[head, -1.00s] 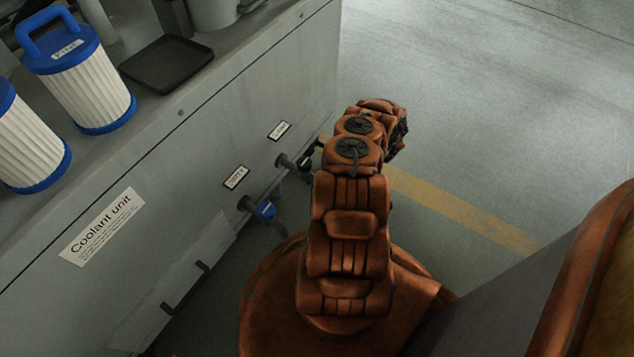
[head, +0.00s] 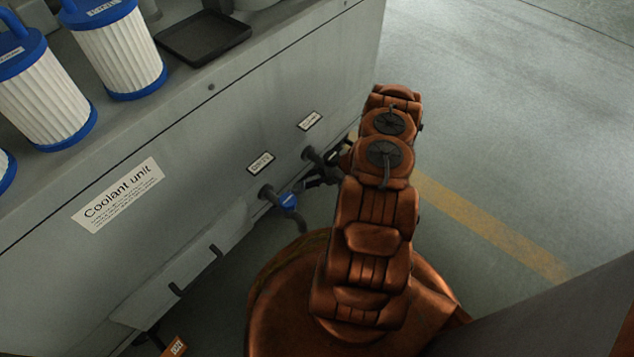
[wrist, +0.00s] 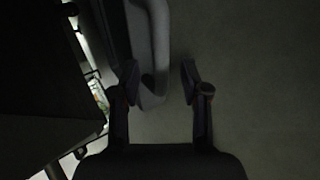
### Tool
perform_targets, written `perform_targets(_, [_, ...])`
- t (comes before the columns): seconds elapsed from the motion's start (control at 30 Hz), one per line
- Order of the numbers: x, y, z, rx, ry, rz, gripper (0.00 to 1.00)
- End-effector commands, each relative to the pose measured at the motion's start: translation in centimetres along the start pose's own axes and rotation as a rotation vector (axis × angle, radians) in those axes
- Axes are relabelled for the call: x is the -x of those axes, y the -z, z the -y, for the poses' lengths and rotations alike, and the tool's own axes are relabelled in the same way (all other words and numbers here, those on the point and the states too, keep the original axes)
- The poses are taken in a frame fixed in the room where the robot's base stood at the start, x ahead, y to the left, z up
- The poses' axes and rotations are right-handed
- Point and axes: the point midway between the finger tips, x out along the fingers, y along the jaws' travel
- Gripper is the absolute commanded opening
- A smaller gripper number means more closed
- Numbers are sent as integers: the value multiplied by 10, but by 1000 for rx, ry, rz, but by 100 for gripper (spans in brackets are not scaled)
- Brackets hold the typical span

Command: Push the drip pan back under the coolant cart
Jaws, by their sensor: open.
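The coolant cart (head: 180,170), a grey cabinet labelled "Coolant unit", fills the left of the head view. My gripper (wrist: 160,76) is open in the wrist view. Between and ahead of its fingers is a pale grey, round-cornered rim (wrist: 150,60), possibly the drip pan's, nearer the left finger. Contact cannot be told. In the head view my arm mostly hides the gripper.
Two pipe fittings, one with a blue valve (head: 288,201), stick out from the cart's side near my arm. Filter cartridges (head: 118,50) and a black tray (head: 203,38) stand on top. An orange labelled item (head: 174,346) is at the bottom edge. Floor to the right is open.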

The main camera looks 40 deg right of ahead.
Motion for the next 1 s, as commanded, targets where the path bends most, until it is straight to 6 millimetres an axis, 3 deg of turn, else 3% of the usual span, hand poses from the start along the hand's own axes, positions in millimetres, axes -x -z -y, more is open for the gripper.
perform_targets(0.5, [-8, 0, 1, -1, 0, 1, 44])
perform_targets(0.9, [-8, 0, 1, -1, 0, 1, 3])
perform_targets(1.0, [-8, 0, 1, -1, 0, 0, 0])
